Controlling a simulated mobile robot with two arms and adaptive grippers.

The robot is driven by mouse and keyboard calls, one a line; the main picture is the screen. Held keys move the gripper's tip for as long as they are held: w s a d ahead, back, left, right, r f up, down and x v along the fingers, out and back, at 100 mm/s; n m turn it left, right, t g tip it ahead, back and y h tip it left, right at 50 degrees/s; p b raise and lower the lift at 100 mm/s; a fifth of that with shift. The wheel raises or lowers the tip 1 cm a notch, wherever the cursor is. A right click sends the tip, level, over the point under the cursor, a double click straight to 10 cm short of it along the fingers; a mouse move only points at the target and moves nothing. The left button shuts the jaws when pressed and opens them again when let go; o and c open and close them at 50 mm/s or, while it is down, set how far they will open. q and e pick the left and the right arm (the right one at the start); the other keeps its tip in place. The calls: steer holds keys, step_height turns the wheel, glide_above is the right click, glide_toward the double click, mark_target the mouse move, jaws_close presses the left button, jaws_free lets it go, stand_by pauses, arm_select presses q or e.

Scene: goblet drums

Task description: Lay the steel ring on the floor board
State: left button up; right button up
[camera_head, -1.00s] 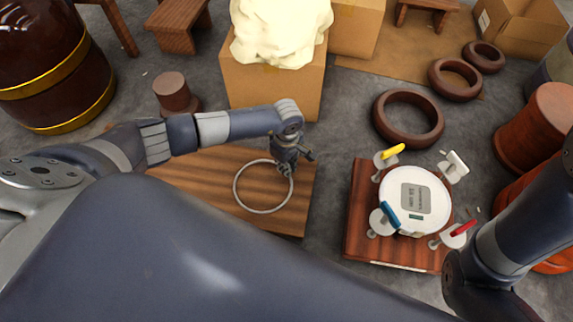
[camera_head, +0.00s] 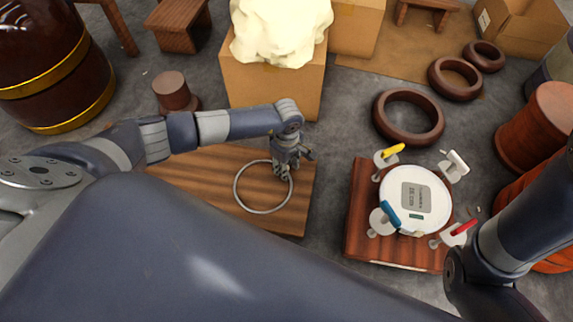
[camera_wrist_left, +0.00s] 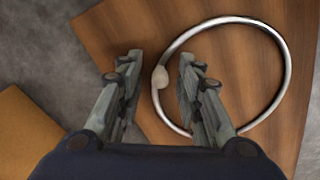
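The steel ring (camera_head: 237,190) is a thin, bright hoop lying on the brown wooden floor board (camera_head: 205,172), near its right end. In the left wrist view the ring (camera_wrist_left: 289,70) appears flat on the board (camera_wrist_left: 225,60), with a small pale bead on its left side. My left gripper (camera_head: 283,174) points down over the ring's upper right edge. In the wrist view the left gripper's fingers (camera_wrist_left: 158,62) stand apart, with the bead and part of the ring in the gap, touching neither finger visibly. The right finger hides part of the ring. My right gripper is out of view.
Right of the board, a reddish wooden base (camera_head: 362,215) carries a white round device (camera_head: 428,190) with several coloured-handled clamps. A brown ring (camera_head: 381,118) lies behind it. A cardboard box (camera_head: 265,95) and a small brown spool (camera_head: 172,90) stand behind the board.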

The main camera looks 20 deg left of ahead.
arm_select(q)
steer(key=shift+r, duration=0.3)
step_height(320, 180, up, 11)
steer(key=shift+r, duration=0.2)
stand_by(0.4)
